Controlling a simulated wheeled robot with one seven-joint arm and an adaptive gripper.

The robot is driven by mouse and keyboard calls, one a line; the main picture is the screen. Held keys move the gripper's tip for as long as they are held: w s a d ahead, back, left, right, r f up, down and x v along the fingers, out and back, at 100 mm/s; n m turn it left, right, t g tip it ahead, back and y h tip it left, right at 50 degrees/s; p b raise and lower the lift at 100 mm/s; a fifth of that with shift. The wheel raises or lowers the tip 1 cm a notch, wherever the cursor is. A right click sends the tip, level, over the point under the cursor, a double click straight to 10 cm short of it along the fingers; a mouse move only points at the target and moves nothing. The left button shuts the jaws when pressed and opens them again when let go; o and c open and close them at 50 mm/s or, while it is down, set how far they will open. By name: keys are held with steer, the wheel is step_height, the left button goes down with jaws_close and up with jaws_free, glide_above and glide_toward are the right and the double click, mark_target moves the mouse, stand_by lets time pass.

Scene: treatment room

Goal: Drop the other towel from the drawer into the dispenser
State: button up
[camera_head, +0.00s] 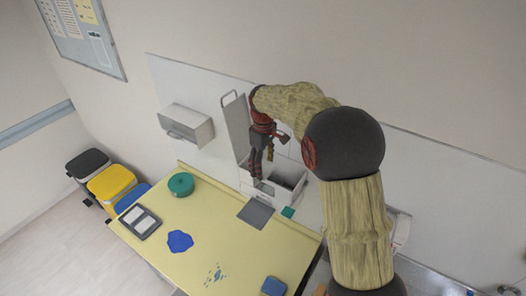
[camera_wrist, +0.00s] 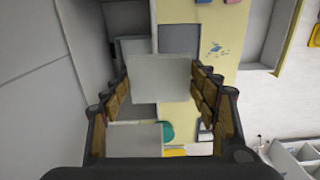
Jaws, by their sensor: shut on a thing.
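The dispenser (camera_head: 289,193) is an open grey-white box against the wall panel, with its lid (camera_head: 238,124) raised. It also shows beyond the fingers in the wrist view (camera_wrist: 128,46). My gripper (camera_head: 259,178) points down over the dispenser's opening. In the wrist view my gripper (camera_wrist: 160,82) is shut on a pale, folded square towel (camera_wrist: 160,78), held between both fingertips. In the head view the fingers and box mostly hide the towel. I cannot tell how deep it is inside the box. An open compartment, possibly the drawer (camera_wrist: 262,35), shows at the wrist view's upper right.
A closed wall box (camera_head: 187,125) hangs left of the dispenser. The yellow table (camera_head: 215,235) carries a green round container (camera_head: 181,184), a grey square (camera_head: 256,212), a dark tray (camera_head: 139,221), a blue cloth-like patch (camera_head: 180,241) and a blue block (camera_head: 273,286). Bins (camera_head: 111,182) stand left.

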steer(key=shift+w, duration=0.45)
steer(key=shift+w+d+f, duration=0.25)
steer(key=shift+w+d, duration=0.1)
steer(key=shift+d, duration=0.05)
steer(key=shift+w+d+f, duration=0.35)
steer(key=shift+w+f, duration=0.15)
steer(key=shift+f, duration=0.15)
steer(key=shift+w+d+f, duration=0.3)
steer(key=shift+w+f, duration=0.25)
steer(key=shift+f, duration=0.05)
steer(key=shift+w+d+f, duration=0.35)
steer(key=shift+w+f, duration=0.15)
steer(key=shift+f, duration=0.15)
steer(key=shift+s+b, duration=0.1)
steer(key=shift+b, duration=0.25)
steer(key=o, duration=0.8)
